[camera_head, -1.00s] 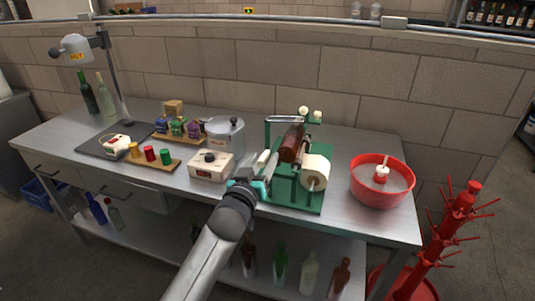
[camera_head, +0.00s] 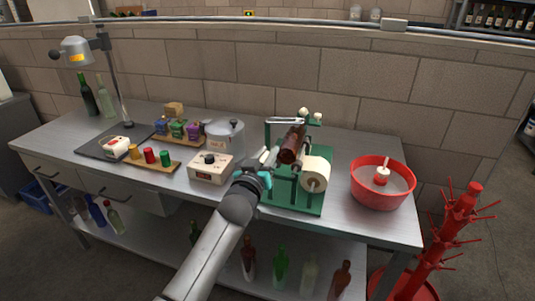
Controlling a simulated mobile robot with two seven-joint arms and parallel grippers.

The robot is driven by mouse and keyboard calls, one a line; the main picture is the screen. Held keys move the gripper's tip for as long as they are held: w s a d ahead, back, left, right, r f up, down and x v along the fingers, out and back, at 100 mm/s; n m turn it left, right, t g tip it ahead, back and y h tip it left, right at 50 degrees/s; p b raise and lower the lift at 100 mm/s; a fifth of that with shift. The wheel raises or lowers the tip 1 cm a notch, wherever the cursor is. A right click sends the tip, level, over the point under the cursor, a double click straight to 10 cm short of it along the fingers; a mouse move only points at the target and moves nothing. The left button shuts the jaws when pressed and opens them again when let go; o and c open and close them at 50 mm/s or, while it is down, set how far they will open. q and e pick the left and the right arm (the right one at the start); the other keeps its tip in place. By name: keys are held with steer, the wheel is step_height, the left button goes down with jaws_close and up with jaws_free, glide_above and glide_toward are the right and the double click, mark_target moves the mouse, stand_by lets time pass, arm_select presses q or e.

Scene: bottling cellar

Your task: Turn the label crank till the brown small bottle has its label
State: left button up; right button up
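The green label machine (camera_head: 308,205) stands on the steel bench, right of the middle. The brown small bottle (camera_head: 291,145) lies tilted in its upper part, with no label visible on the side facing me. A cream label roll (camera_head: 315,172) sits in front of the bottle. My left gripper (camera_head: 268,166) is at the machine's left side, where the crank would be. The gripper and arm cover that spot, so I cannot see whether the fingers are closed on the crank handle. My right gripper is not in view.
A white box with a dial (camera_head: 210,168) stands close left of my gripper. A red basin (camera_head: 382,190) is right of the machine, and a red bottle tree (camera_head: 450,230) stands beyond the bench end. Several bottles stand on the lower shelf.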

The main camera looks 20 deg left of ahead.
arm_select(q)
jaws_close()
stand_by(0.9)
